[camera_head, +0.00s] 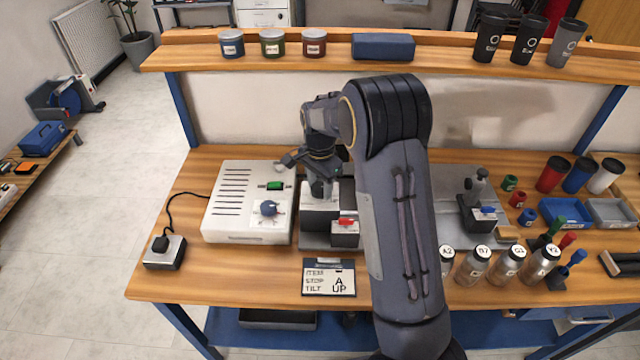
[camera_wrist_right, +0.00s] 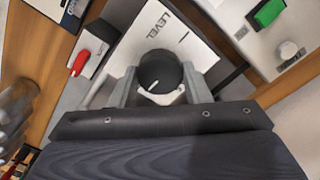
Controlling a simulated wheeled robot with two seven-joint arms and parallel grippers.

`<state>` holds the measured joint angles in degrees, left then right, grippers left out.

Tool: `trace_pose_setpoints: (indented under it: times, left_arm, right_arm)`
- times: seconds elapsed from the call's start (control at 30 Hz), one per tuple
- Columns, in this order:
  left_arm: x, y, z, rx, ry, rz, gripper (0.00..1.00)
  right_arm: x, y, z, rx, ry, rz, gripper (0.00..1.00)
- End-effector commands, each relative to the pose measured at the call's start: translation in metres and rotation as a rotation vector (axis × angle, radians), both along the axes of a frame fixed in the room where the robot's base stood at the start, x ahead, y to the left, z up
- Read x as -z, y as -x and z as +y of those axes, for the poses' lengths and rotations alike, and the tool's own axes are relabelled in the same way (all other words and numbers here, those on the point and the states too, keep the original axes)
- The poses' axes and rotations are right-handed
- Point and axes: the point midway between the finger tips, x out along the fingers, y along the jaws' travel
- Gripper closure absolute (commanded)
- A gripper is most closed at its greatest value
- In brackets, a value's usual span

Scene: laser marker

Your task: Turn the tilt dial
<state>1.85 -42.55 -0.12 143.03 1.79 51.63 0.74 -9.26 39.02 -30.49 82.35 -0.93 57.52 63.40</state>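My right gripper (camera_head: 318,186) points down over a grey and white fixture (camera_head: 318,210) in the middle of the bench. In the right wrist view a dark round dial (camera_wrist_right: 158,68) with a short white mark sits between the two fingers (camera_wrist_right: 160,80). In the head view the arm and gripper hide the dial. A card (camera_head: 328,277) at the bench front reads ITEM, STOP A, TILT UP. My left gripper is not in view.
Several labelled bottles (camera_head: 474,266) stand farther right.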

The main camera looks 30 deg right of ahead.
Motion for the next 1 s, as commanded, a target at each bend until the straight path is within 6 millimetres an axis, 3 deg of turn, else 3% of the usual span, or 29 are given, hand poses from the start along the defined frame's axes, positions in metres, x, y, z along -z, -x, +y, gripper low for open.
trace_pose_setpoints:
  times: [0.03,0.17,0.47,1.0]
  left_arm:
    - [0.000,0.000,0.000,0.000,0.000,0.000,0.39]
    - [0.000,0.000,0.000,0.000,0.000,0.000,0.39]
    - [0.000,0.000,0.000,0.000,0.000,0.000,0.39]
    - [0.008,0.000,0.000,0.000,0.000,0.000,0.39]
  right_arm:
    - [-0.001,-0.001,0.000,0.002,0.000,-0.005,0.52]
    - [-0.001,-0.001,0.000,0.001,0.000,-0.003,0.35]
    - [-0.002,0.000,0.000,0.000,0.000,-0.002,0.35]
    - [-0.075,-0.001,0.000,0.001,0.000,-0.004,0.35]
